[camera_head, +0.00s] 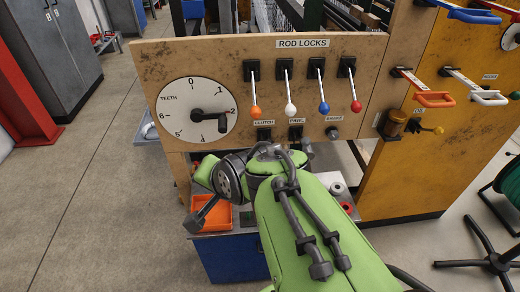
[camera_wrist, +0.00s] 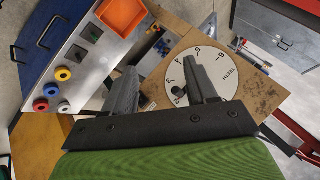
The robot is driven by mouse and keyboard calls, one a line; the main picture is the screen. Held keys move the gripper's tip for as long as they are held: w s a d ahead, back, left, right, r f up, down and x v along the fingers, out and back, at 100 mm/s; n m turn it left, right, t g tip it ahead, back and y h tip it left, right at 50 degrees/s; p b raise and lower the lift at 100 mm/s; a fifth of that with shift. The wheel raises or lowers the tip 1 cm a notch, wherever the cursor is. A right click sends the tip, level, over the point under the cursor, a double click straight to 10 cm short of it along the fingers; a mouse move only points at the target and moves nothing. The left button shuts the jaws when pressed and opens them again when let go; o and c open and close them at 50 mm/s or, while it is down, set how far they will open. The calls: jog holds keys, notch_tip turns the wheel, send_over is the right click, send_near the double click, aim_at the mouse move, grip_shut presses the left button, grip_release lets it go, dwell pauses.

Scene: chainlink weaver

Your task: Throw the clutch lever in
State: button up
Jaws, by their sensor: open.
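The clutch lever's black mount (camera_head: 264,133) shows under the CLUTCH label (camera_head: 264,122) on the wooden panel (camera_head: 215,60). My green arm stands in front of the area just below, and I cannot make out the lever's handle. A similar black mount (camera_head: 295,132) sits under the PAWL label to its right. In the wrist view my gripper (camera_wrist: 162,64) is open, its dark fingers apart, with the panel and bench beyond them. I see nothing held between them. I cannot clearly identify the clutch lever in the wrist view.
The TEETH dial (camera_head: 196,111) is left of the clutch, its black pointer near 2. Four ROD LOCKS levers with orange (camera_head: 256,113), white (camera_head: 290,109), blue (camera_head: 324,107) and red (camera_head: 356,106) knobs hang above. An orange tray (camera_wrist: 121,14) and several coloured rings lie on the bench.

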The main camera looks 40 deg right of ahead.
jog(key=w+d+f+m+t+h+b, duration=0.1)
jog(key=w+d+f+m+t+b, duration=0.15)
jog(key=d+f+m+b, duration=0.4)
jog(key=m+t+h+p, duration=0.2)
jog(key=m+h+p, duration=0.35)
jog(key=m, duration=1.15)
send_near(268, 143)
jog(key=w+d+f+y+p, duration=0.1)
jog(key=w+d+f, duration=0.1)
jog(key=shift+n, duration=0.25)
jog(key=p+x, duration=0.1)
jog(key=x, duration=0.9)
jog(key=shift+d+f, duration=0.25)
jog(key=shift+d, duration=0.05)
grip_shut()
